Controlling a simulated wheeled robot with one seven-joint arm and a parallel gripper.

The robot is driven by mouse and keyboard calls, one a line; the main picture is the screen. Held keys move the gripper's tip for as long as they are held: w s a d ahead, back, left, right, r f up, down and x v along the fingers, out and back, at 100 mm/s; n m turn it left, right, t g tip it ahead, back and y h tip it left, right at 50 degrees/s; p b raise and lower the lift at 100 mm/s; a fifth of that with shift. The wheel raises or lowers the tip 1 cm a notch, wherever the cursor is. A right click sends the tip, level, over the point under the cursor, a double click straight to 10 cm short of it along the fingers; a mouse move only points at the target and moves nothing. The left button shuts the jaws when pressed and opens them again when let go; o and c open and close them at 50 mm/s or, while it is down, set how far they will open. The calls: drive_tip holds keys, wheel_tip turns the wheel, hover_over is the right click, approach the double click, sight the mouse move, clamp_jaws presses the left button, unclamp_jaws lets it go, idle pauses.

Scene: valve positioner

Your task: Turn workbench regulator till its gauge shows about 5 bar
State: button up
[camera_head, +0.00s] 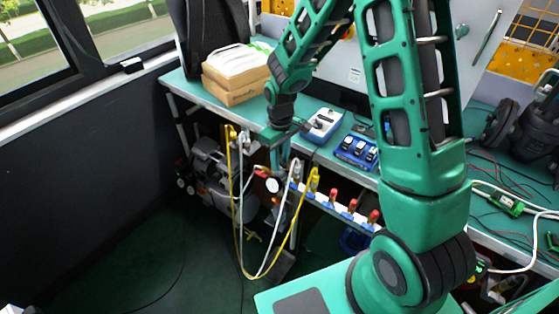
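A small round gauge (272,186) with a white face shows under the front edge of the workbench, in the middle of the picture. Its needle is too small to read. Metal and orange-red fittings of the regulator (262,173) sit just above and left of the dial; its knob is not clearly visible. My gripper (277,153) points down at the bench's front edge, just above the gauge and regulator. Its fingers are small and dark here, so I cannot tell whether they are open or shut, or whether they touch the regulator.
Yellow and white hoses (258,273) hang in loops in front of the regulator. A manifold with red-capped valves (352,207) runs right along the bench. A grey compressor (212,172) stands below. The workbench (187,84) carries boxes (237,77) and blue-and-white devices (323,124). Floor at left is mostly clear.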

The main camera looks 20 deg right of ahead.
sight(281, 169)
wheel_tip(281, 169, up, 9)
drive_tip(key=shift+w+r, duration=0.15)
drive_tip(key=shift+r, duration=0.45)
drive_tip(key=s+d+r+m, duration=0.6)
drive_tip(key=s+d+r, duration=0.3)
drive_tip(key=s+d, duration=0.5)
drive_tip(key=s+d+r+m, duration=0.1)
drive_tip(key=s+m, duration=0.1)
drive_tip(key=s, duration=0.6)
drive_tip(key=s+d+r+m, duration=0.1)
drive_tip(key=s+d+m, duration=0.1)
drive_tip(key=s, duration=0.7)
drive_tip(key=shift+d+m, duration=0.25)
drive_tip(key=shift+m, duration=0.55)
drive_tip(key=shift+w+r, duration=0.1)
